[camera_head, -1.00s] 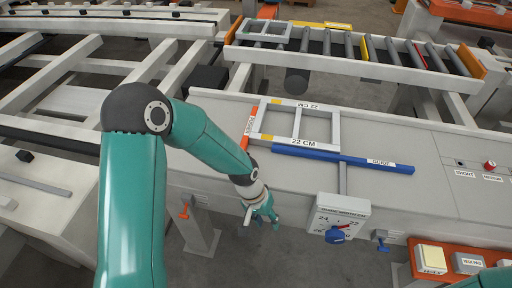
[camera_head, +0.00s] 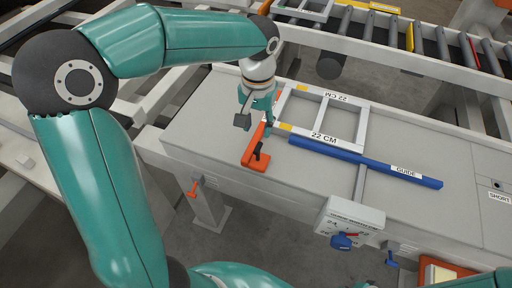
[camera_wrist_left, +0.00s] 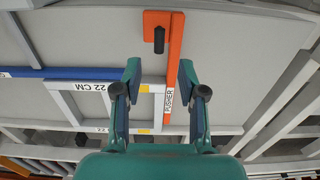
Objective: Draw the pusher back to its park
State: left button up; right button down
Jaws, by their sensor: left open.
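The orange pusher (camera_head: 255,157) lies at the left end of the bench top, with a black knob on its near end. In the left wrist view the pusher (camera_wrist_left: 174,52) shows as a long orange bar with a PUSHER label. Its bar runs along the side of the grey 22 CM frame (camera_head: 309,115), touching or almost touching it. My left gripper (camera_head: 257,124) is open and points down over the pusher, partly hiding it. In the wrist view its fingers (camera_wrist_left: 160,70) are apart, with the bar between them, nearer one finger. My right gripper is out of view.
A blue guide bar (camera_head: 350,158) runs along the frame's near side. A dial box (camera_head: 352,216) is on the bench's front. An orange clamp handle (camera_head: 194,188) is at the front left. A roller conveyor (camera_head: 400,60) stands behind. The grey bench top left of the pusher is clear.

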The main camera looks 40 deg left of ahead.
aim_at(258, 147)
pick_arm(q)
notch_tip(258, 147, down, 11)
jog(key=shift+r, duration=0.2)
grip_shut()
dwell(0.3)
